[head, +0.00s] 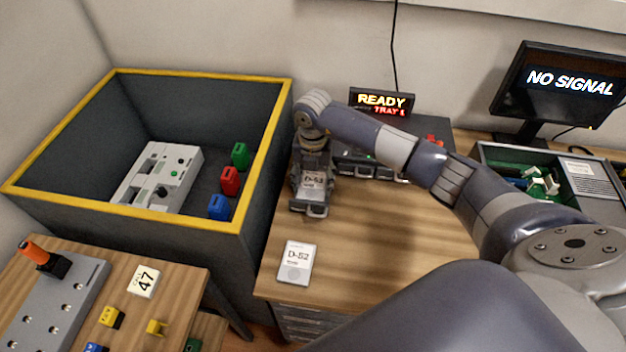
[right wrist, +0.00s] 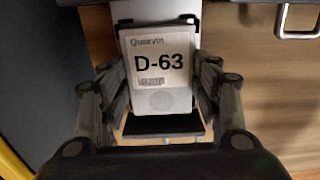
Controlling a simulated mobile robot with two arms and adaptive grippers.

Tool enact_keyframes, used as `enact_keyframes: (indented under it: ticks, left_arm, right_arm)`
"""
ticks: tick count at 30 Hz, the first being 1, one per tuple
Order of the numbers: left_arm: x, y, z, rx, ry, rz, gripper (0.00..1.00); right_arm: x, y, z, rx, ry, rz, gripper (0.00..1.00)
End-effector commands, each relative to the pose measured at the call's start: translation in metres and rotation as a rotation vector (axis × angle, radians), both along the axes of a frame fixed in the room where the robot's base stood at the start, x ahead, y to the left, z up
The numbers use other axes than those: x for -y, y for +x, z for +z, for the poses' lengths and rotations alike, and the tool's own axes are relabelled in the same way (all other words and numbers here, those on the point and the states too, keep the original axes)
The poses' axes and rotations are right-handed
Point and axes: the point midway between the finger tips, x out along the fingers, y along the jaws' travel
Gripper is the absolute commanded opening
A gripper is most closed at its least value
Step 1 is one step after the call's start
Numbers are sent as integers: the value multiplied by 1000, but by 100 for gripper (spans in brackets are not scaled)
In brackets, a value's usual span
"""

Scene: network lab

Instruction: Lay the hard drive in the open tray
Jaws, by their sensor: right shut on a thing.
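My right gripper (head: 313,186) points down over the open tray (head: 309,210), which sticks out of the dark drive unit at its left end. It is shut on a white hard drive (head: 313,180) with a D-63 label. In the right wrist view the drive (right wrist: 160,68) sits between the two fingers, label facing the camera. A dark tray end (right wrist: 162,126) shows just beyond the drive's lower edge. I cannot tell whether the drive touches the tray floor. My left gripper is not in view.
A second drive, D-52 (head: 296,262), lies on the wooden desk near its front edge. A sign (head: 381,102) reads READY TRAY 1. A deep yellow-rimmed bin (head: 270,150) stands left of the tray. Bare desk (head: 400,225) lies to the right.

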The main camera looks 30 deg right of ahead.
Motion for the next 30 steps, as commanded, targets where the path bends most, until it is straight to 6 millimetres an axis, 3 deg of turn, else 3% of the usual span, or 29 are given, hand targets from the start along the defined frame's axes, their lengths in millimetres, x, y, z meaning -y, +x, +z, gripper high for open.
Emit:
enact_keyframes:
  ticks: [30]
  left_arm:
    - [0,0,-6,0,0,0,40]
  right_arm:
    - [0,1,-8,1,0,0,24]
